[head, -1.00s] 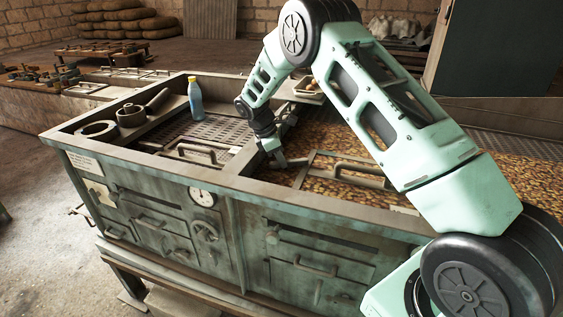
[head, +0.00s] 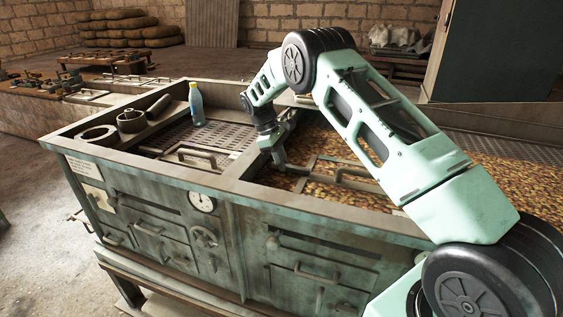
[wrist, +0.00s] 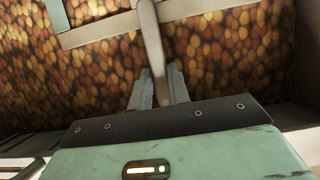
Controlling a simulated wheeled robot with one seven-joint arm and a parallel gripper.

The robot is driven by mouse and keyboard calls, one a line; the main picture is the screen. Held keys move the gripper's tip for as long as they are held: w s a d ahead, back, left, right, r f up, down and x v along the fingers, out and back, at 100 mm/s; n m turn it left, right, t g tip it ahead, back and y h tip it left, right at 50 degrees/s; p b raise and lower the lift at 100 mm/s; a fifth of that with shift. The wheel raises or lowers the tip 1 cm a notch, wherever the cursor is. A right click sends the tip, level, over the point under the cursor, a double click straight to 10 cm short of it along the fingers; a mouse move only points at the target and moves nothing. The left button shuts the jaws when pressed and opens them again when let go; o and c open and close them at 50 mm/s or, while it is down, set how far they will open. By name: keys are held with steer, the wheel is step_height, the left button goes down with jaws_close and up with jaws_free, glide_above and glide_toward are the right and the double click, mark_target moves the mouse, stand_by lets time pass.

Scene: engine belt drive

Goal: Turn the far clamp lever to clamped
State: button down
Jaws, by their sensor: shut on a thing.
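My gripper (wrist: 158,88) is shut on a narrow grey-brown lever (wrist: 152,40); the lever passes between the two fingers and runs up out of the wrist view. It crosses a flat pale metal bar (wrist: 100,32) that lies over a bed of brown and orange pieces (wrist: 215,55). In the head view my gripper (head: 278,160) is low over the near left corner of this bed, beside the divider. The lever is too small and too covered there to tell its angle or whether it is clamped.
A framed lid with a handle (head: 345,172) lies on the bed, right of my gripper. The bench rim (head: 300,205) runs in front.

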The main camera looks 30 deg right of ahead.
stand_by(0.3)
steer(key=c, duration=1.3)
jaws_free()
steer(key=shift+r, duration=0.1)
steer(key=shift+b+v, duration=0.85)
steer(key=shift+v, duration=7.8)
